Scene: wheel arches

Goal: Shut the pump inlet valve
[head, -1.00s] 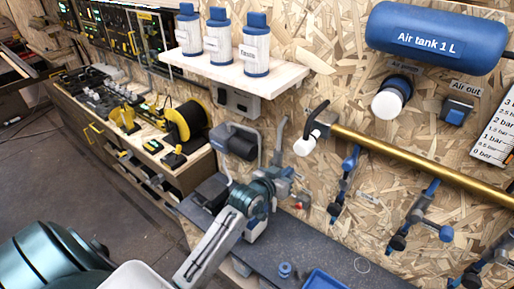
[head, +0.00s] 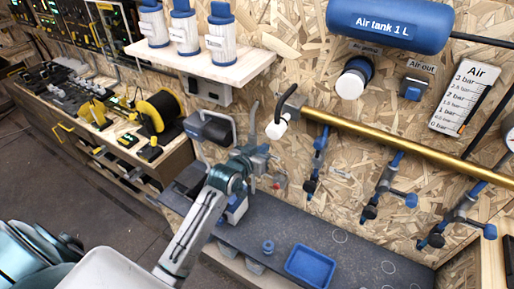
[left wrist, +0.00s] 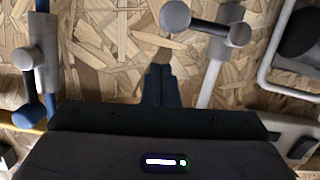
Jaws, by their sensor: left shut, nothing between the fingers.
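The grey valve (head: 262,153) sits on a pale upright pipe (head: 254,124) beside the dark pump (head: 210,128), on the chipboard wall. In the left wrist view its dark lever (left wrist: 210,28) ends in a grey knob and lies roughly across the pale pipe (left wrist: 212,82). My left gripper (head: 243,160) is just beside this valve in the head view. In the left wrist view its fingertips (left wrist: 160,72) are together and empty, in front of bare board, apart from the lever. No label on the valve is readable. My right gripper is not in view.
Several blue valves, one of them here (head: 318,158), hang from a brass pipe (head: 400,150) to the right. One blue valve (left wrist: 28,80) shows in the left wrist view. A shelf with bottles (head: 205,65) is above. A blue tray (head: 311,266) lies on the dark bench (head: 345,262).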

